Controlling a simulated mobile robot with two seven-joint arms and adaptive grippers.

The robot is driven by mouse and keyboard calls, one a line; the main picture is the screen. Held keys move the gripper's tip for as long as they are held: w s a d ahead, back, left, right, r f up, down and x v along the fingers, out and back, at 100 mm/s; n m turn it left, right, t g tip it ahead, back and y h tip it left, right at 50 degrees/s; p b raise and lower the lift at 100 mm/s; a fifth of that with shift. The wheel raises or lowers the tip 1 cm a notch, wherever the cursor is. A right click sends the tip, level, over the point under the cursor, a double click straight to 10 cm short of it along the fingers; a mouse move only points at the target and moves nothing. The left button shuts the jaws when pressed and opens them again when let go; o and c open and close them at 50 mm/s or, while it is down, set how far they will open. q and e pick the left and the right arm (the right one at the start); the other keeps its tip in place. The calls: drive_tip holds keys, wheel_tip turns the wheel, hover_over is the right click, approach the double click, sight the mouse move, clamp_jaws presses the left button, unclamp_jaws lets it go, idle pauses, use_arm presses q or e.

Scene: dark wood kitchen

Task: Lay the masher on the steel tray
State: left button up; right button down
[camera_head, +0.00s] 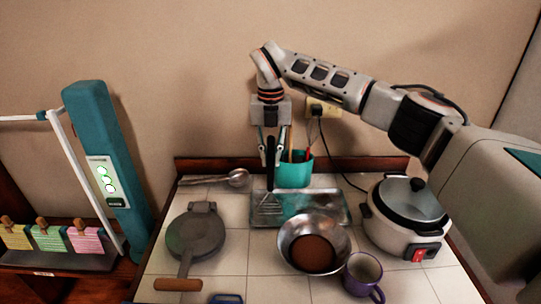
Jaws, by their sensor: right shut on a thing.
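My right gripper (271,152) points down and is shut on the black handle of the masher (268,204). The masher hangs upright with its metal head low. The head appears in front of the left part of the steel tray (337,203); I cannot tell whether it touches the tray. The tray lies flat near the back of the tiled counter. A metal bowl hides part of its front edge. My left gripper is not in view.
A teal utensil cup (294,174) stands behind the tray. The metal bowl (313,243) with brown contents, a purple mug (363,274) and a white cooker (402,219) are in front and right. A round hinged pan (195,235) and a metal scoop (238,177) lie left.

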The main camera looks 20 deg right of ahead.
sight(272, 136)
drive_tip(key=shift+f, duration=0.1)
drive_tip(key=c, duration=2)
unclamp_jaws()
drive_tip(key=shift+a, duration=0.1)
drive_tip(key=shift+d+r+b, duration=0.15)
drive_tip(key=shift+r+b, duration=0.1)
drive_tip(key=shift+r, duration=1.7)
drive_tip(key=shift+d+r+b, duration=0.1)
drive_tip(key=shift+r+b, duration=0.15)
drive_tip(key=shift+r, duration=1.65)
